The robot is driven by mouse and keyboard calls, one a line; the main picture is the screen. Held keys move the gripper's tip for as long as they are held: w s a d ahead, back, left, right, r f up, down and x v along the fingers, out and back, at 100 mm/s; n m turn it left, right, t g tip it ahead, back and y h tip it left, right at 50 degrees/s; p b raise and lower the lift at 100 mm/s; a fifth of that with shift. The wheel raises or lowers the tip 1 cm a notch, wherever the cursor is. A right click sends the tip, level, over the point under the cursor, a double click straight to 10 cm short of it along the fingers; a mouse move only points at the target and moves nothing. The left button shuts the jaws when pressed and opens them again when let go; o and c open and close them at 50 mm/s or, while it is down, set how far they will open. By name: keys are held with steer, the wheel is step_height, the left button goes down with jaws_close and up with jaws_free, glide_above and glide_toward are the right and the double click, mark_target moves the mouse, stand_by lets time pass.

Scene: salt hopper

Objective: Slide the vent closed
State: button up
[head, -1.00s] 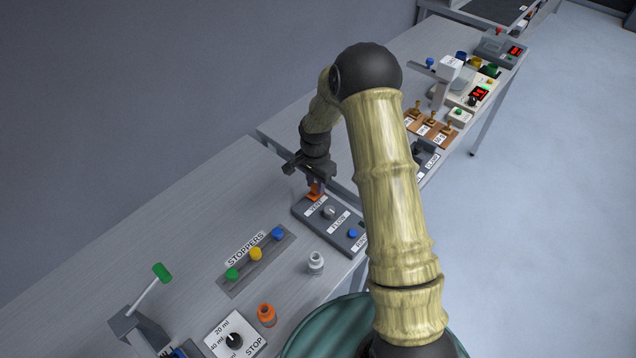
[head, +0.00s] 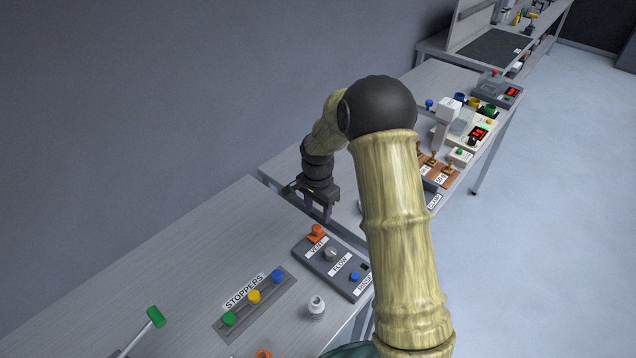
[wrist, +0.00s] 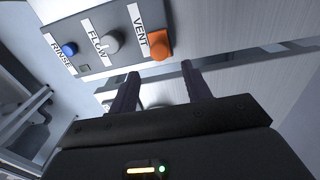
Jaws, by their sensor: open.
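The vent is an orange knob (head: 316,232) at the far end of a grey control panel (head: 306,252), beside the VENT label. The wrist view also shows the orange vent knob (wrist: 157,46), just beyond my fingertips. My gripper (head: 318,214) is open and empty, above the gap behind the panel's far end. In the wrist view my gripper's two fingers (wrist: 160,73) are spread, with the knob outside them. The knob and fingers appear apart. I cannot tell how far along its travel the vent is.
The panel also carries a grey FLOW knob (head: 330,254) and a blue RINSE button (head: 354,276). A stopper rack (head: 228,335) with green, yellow and blue stoppers lies in front, with a white bottle (head: 317,308) near it. A second table with devices stands beyond the gap.

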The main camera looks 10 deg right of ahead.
mark_target(318, 226)
step_height(318, 226, up, 12)
steer(key=b, duration=0.1)
steer(key=shift+f, duration=0.25)
steer(key=s+d+f+n+t, duration=0.1)
steer(key=s+n, duration=0.4)
steer(key=s, duration=0.6)
steer(key=s+d+f+n+t, duration=0.1)
steer(key=s+d+n, duration=0.2)
steer(key=s, duration=0.8)
steer(key=shift+s+d+n+t, duration=0.15)
steer(key=shift+s+n+t, duration=0.15)
steer(key=shift+n, duration=0.9)
stand_by(0.6)
steer(key=shift+c, duration=1.3)
steer(key=shift+w, duration=0.15)
